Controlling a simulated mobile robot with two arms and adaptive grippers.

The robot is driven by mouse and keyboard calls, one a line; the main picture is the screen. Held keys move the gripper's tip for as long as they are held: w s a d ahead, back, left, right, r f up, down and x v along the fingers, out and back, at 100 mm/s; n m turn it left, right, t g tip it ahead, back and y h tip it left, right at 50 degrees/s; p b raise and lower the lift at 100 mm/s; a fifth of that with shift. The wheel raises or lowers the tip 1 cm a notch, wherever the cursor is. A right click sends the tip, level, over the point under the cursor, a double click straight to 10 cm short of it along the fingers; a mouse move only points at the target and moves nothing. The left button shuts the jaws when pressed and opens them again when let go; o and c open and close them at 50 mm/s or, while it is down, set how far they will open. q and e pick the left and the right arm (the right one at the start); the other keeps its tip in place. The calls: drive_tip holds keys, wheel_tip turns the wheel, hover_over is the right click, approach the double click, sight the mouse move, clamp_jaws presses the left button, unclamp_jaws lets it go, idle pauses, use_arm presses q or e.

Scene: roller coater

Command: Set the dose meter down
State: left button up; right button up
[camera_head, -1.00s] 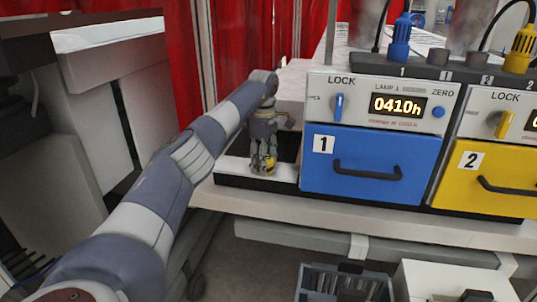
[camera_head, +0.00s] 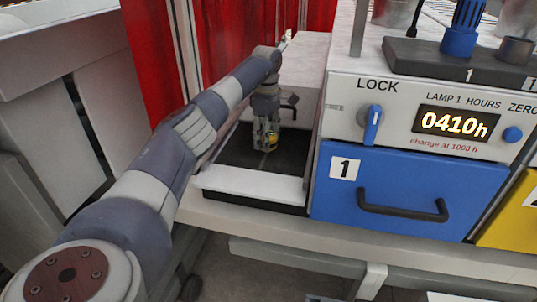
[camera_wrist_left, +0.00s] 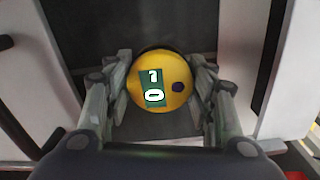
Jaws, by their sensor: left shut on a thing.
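The dose meter (camera_wrist_left: 175,68) is a round yellow puck with a green display and a dark button, seen from above in the left wrist view. My left gripper (camera_wrist_left: 160,88) is shut on it, with fingers at both sides. In the head view the left gripper (camera_head: 267,140) points down over a dark tray surface (camera_head: 240,158) left of the blue drawer. The yellow meter (camera_head: 271,141) shows between its fingers. I cannot tell whether the meter touches the dark surface. My right gripper is not in view.
The lamp unit with a blue drawer (camera_head: 395,193) marked 1 and a display (camera_head: 453,123) reading 0410h stands right of the gripper. A yellow drawer (camera_head: 512,220) is farther right. A pale strip (camera_head: 250,184) edges the tray's front. Red curtain (camera_head: 150,70) hangs behind.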

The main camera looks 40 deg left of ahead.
sight(267, 166)
use_arm(q)
drive_tip(key=f, duration=0.3)
drive_tip(key=shift+s+d+f+p, duration=0.2)
drive_tip(key=shift+d+f+p, duration=0.05)
drive_tip(key=shift+f+p, duration=0.05)
drive_tip(key=shift+a+f, duration=0.1)
drive_tip(key=shift+f, duration=0.25)
wheel_tip(267, 166, down, 3)
drive_tip(key=shift+w+f+p, duration=0.1)
drive_tip(key=shift+f+p, duration=0.05)
drive_tip(key=shift+p, duration=0.3)
drive_tip(key=shift+f, duration=0.2)
drive_tip(key=o, duration=1.3)
drive_tip(key=shift+r, duration=0.1)
drive_tip(key=shift+c, duration=0.2)
drive_tip(key=shift+o, duration=0.2)
drive_tip(key=shift+r, duration=0.45)
wheel_tip(267, 166, up, 10)
drive_tip(key=shift+r+b, duration=0.2)
drive_tip(key=shift+b, duration=1)
drive_tip(key=shift+r, duration=0.45)
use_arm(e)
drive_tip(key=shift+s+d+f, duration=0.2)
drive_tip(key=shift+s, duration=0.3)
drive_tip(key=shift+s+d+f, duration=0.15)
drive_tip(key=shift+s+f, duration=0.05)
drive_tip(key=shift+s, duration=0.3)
use_arm(q)
drive_tip(key=shift+f, duration=0.1)
